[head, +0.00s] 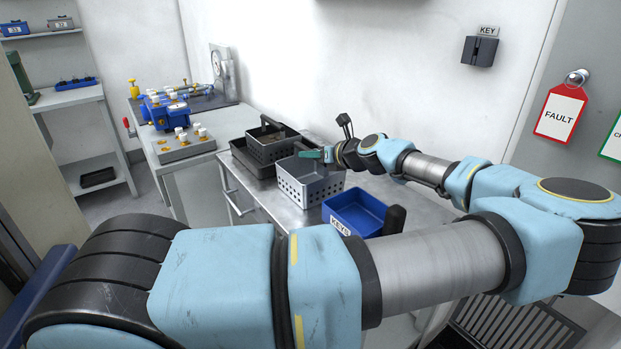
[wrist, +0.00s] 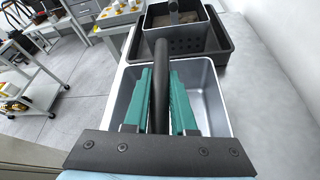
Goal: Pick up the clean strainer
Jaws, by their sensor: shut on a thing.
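The clean strainer (head: 306,188) is a light grey basket with rows of holes and an empty-looking inside, at the middle of the steel table in the head view. In the wrist view its pale rim and wall (wrist: 213,92) surround my fingers. My gripper (head: 314,155) reaches in from the right, and its green fingers are shut on the strainer's dark upright handle (wrist: 160,62). The strainer looks upright; I cannot tell whether its base touches the table.
A dark strainer (head: 268,153) with brownish contents stands in a dark tray (head: 245,161) just behind. A blue KEYS bin (head: 340,218) is close in front. The steel table (head: 270,208) has little free room. A bench with blue valves (head: 168,112) stands left.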

